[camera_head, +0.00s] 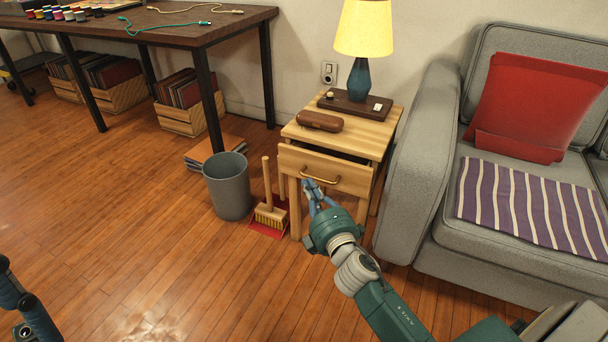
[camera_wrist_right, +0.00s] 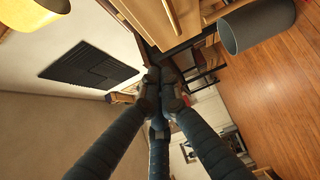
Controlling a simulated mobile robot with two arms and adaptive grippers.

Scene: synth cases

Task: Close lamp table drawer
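The lamp table (camera_head: 358,132) is light wood and stands beside the sofa. Its drawer (camera_head: 346,177) is pulled out, with a dark gap showing behind its front panel. A brass bar handle (camera_head: 320,179) is on that panel. My right gripper (camera_head: 307,185) is at the drawer front, just below and left of the handle; I cannot tell whether it touches. In the right wrist view its blue fingers (camera_wrist_right: 160,84) come together at the tips, with nothing seen between them. Part of my left gripper (camera_head: 20,308) shows at the lower left edge, cut off.
A lamp (camera_head: 361,80), a dark tray (camera_head: 356,104) and a brown case (camera_head: 320,121) are on the table top. A grey bin (camera_head: 228,187) and a brush with a red dustpan (camera_head: 270,214) stand left. The grey sofa (camera_head: 418,165) is close on the right. Floor in front is clear.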

